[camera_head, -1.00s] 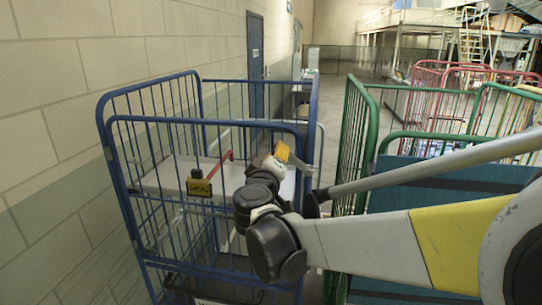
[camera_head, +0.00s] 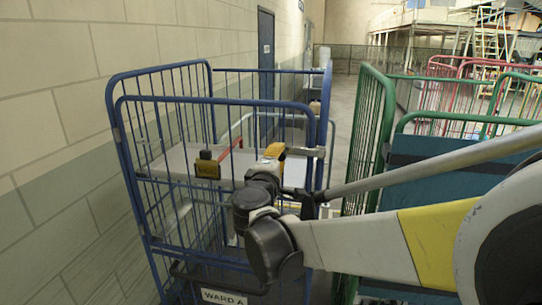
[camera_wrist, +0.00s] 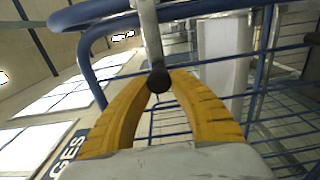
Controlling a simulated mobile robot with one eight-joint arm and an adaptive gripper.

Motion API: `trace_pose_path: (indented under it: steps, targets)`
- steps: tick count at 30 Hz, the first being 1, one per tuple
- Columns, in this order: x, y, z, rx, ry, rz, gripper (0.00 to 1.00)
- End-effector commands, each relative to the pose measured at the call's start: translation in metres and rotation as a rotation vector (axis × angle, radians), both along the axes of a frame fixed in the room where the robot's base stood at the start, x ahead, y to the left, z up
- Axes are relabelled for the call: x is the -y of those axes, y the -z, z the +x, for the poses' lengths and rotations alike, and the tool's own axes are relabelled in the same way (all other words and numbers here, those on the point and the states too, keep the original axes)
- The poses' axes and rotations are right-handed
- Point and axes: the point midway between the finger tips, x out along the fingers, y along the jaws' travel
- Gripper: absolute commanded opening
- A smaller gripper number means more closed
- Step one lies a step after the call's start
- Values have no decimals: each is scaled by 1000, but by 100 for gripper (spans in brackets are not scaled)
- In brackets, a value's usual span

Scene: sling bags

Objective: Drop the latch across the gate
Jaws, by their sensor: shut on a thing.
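The gate is the front barred panel (camera_head: 140,185) of a blue cage trolley. A grey latch bar (camera_head: 303,152) sits at its right post, lying about level and reaching left to my gripper (camera_head: 272,158). In the wrist view the same grey bar (camera_wrist: 149,35) ends in a dark round knob (camera_wrist: 158,80). My yellow fingers (camera_wrist: 160,85) are shut on that knob. A yellow and black block (camera_head: 207,168) is on the gate's bars, left of my gripper. A red strip (camera_head: 232,152) shows beside it. My gripper's wrist hides part of the gate.
A "WARD A" plate (camera_head: 223,298) is low on the trolley's front. A green cage trolley (camera_head: 372,130) with a dark teal panel (camera_head: 420,185) stands close on the right, beneath my arm. Red cages (camera_head: 440,68) are behind. A block wall (camera_head: 60,130) is on the left.

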Motion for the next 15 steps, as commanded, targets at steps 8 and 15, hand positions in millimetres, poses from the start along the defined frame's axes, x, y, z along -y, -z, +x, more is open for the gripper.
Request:
trace_pose_path:
  steps: [8,15]
  targets:
    - [1,2,0,-5,2,-14,0]
    - [1,2,0,-5,2,-12,31]
